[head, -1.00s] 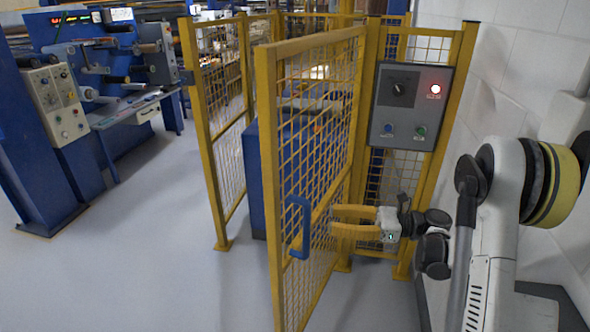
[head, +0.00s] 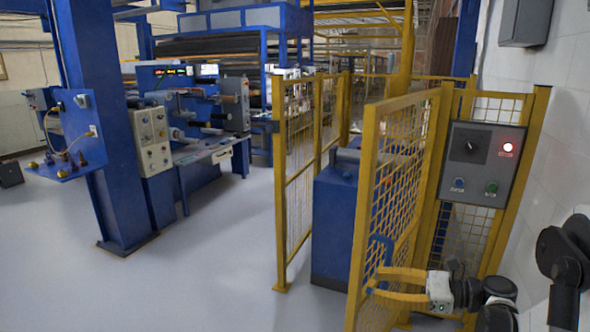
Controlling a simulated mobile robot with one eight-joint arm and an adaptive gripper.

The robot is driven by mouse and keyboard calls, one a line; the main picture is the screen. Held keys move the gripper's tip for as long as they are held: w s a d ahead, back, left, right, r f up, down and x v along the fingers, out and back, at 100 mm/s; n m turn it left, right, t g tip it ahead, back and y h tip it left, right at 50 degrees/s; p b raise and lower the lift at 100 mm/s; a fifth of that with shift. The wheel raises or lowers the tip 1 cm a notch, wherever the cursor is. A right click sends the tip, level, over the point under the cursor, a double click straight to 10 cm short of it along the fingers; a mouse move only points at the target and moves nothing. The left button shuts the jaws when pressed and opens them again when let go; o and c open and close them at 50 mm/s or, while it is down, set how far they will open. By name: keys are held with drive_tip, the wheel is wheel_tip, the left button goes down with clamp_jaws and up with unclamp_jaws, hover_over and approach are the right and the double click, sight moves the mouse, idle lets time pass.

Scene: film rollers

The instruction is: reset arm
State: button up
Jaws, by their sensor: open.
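My gripper (head: 378,283) shows at the lower right in the head view. Its two yellow fingers point left and are apart, with nothing seen between them. It lies in front of the yellow mesh gate (head: 398,170), and the fingertips overlap the lower part of the gate's blue handle (head: 380,255) in the picture. I cannot tell whether they touch it. My arm runs in from the right edge.
A grey control box (head: 479,163) with a lit red lamp hangs on the fence. A blue cabinet (head: 335,225) stands behind the gate. Blue machines (head: 205,125) and a blue column (head: 108,150) stand left. The grey floor (head: 215,270) between is clear.

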drive_tip(key=s+a+r+n+g+h, duration=0.1)
drive_tip(key=s+a+r+n+h, duration=0.2)
drive_tip(key=s+a+n+h, duration=0.45)
drive_tip(key=s+d+n+t+h, duration=0.1)
drive_tip(key=s+d+n+h, duration=0.2)
drive_tip(key=s+n, duration=0.3)
drive_tip(key=s+d+n+t+h, duration=0.1)
drive_tip(key=s+d+n+h, duration=0.2)
drive_tip(key=s+n+h, duration=0.2)
drive_tip(key=s+n, duration=0.2)
drive_tip(key=s, duration=0.2)
drive_tip(key=shift+w+n, duration=0.15)
drive_tip(key=shift+n, duration=0.1)
